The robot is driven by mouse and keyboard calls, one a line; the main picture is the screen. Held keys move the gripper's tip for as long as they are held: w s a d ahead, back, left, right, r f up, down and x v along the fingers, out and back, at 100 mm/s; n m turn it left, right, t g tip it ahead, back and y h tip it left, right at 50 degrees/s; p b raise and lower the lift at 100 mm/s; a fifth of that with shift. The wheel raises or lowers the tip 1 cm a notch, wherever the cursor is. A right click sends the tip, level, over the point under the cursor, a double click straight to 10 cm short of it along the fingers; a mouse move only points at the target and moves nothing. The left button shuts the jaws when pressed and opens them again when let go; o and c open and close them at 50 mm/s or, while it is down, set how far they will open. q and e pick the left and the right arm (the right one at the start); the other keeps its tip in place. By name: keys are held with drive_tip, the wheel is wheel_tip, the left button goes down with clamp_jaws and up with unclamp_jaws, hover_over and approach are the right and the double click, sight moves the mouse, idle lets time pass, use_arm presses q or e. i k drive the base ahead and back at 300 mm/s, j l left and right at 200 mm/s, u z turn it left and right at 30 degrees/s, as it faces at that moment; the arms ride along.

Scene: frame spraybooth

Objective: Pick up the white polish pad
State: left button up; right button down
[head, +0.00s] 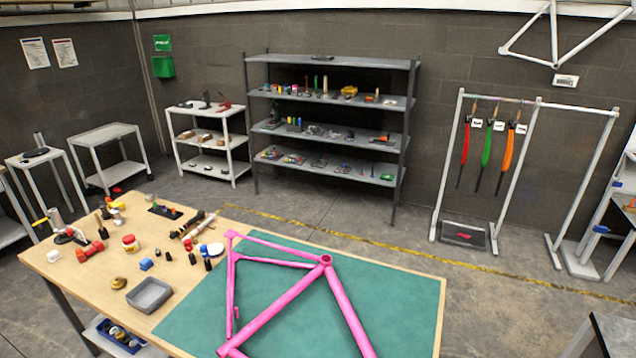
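A small white round item (53,256) lies near the left edge of the wooden workbench (95,284). It may be the white polish pad, but it is too small to tell. Another pale round item (215,249) lies near the middle of the bench, beside dark bottles, and I cannot tell what it is. Neither of my grippers shows in the head view.
A pink bicycle frame (290,308) lies on the bench's green mat (405,300). A grey tray (149,295), red dumbbell-shaped item (89,251), red-lidded jar (130,244) and several bottles crowd the left half. Shelves (330,94) and a hanging rack (531,150) stand behind.

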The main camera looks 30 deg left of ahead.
sight(54, 256)
drive_tip(key=u, duration=2.65)
